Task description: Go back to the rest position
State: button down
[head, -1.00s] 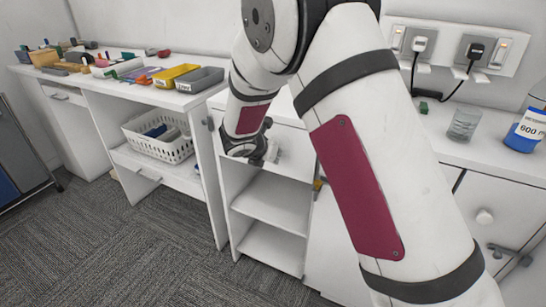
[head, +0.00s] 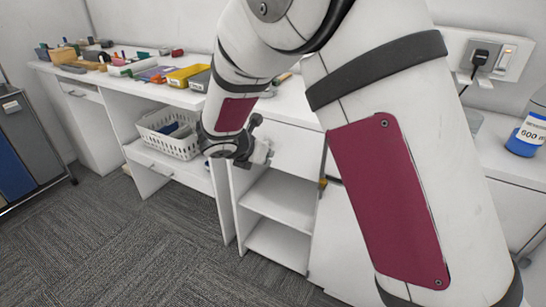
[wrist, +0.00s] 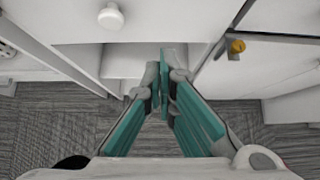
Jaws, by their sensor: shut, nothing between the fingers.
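My gripper (wrist: 160,95) shows in the wrist view with its teal-lined fingers brought together at the tips and nothing between them. In the head view my gripper (head: 262,152) is at the end of my bent arm, in front of the white cabinet with open shelves (head: 285,198). The arm hides part of the cabinet and the counter. In the wrist view a drawer front with a round white knob (wrist: 110,16) is ahead of the fingers, apart from them.
A desk at left holds a yellow tray (head: 187,75), a grey tray (head: 200,80) and several small items. A white basket (head: 168,135) sits on its shelf. A blue-labelled bottle (head: 527,134) stands on the right counter. Carpet floor (head: 130,225) at lower left is clear.

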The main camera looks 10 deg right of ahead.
jog(key=s+d+r+m+g, duration=0.2)
jog(key=s+d+r+m, duration=0.5)
jog(key=s, duration=0.3)
jog(key=s+d+r+m+g, duration=0.2)
jog(key=s+d+r+m, duration=0.55)
jog(key=s, duration=0.25)
jog(key=s+a+f+m+g+y, duration=0.1)
jog(key=s+a+m+y, duration=0.15)
jog(key=s+m, duration=0.7)
jog(key=s+a+m+g+y, duration=0.15)
jog(key=s+m+y, duration=0.3)
jog(key=s, duration=1.05)
notch_tip(320, 180, up, 15)
jog(key=t+h+p, duration=0.1)
jog(key=t+p, duration=0.2)
jog(key=p, duration=1)
jog(key=shift+w+f, duration=0.2)
jog(key=shift+w, duration=0.25)
